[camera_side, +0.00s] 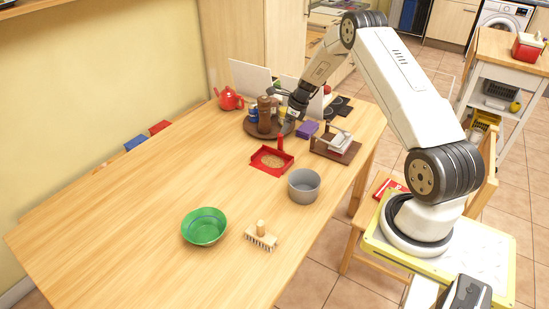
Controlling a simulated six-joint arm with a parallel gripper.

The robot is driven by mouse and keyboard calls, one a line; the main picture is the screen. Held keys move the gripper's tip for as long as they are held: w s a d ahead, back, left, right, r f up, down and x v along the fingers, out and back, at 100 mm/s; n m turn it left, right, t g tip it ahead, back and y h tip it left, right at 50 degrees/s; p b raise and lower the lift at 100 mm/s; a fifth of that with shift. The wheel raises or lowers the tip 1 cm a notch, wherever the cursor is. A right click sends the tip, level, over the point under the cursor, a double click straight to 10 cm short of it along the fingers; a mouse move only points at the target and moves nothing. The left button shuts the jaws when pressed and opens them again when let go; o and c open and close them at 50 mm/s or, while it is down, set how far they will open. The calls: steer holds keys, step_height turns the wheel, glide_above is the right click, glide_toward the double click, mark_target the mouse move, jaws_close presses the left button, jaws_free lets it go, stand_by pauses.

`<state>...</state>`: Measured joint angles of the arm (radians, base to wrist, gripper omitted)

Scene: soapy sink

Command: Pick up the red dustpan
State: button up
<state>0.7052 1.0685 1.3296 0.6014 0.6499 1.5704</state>
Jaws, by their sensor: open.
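The red dustpan (270,161) lies on the wooden table, its handle rising at its back right. Something tan lies in its pan. My gripper (284,122) is open above the far part of the table, behind the dustpan and close to the items on the round brown tray. It looks apart from the dustpan. The fingertips are small and partly lost against the dark items there.
Around my gripper are the brown tray (250,131) with a brown bottle (264,113), a purple block (307,130) and a brown rack (335,151). A grey pot (304,187), green bowl (204,227) and brush (261,240) stand nearer. The table's left is clear.

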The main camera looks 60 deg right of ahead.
mark_target(280, 137)
steer(key=shift+w+a+f, duration=0.15)
steer(key=shift+w+f, duration=0.05)
steer(key=shift+f, duration=0.4)
steer(key=shift+f, duration=0.1)
steer(key=shift+x, duration=2.5)
steer(key=shift+s, duration=0.1)
jaws_close()
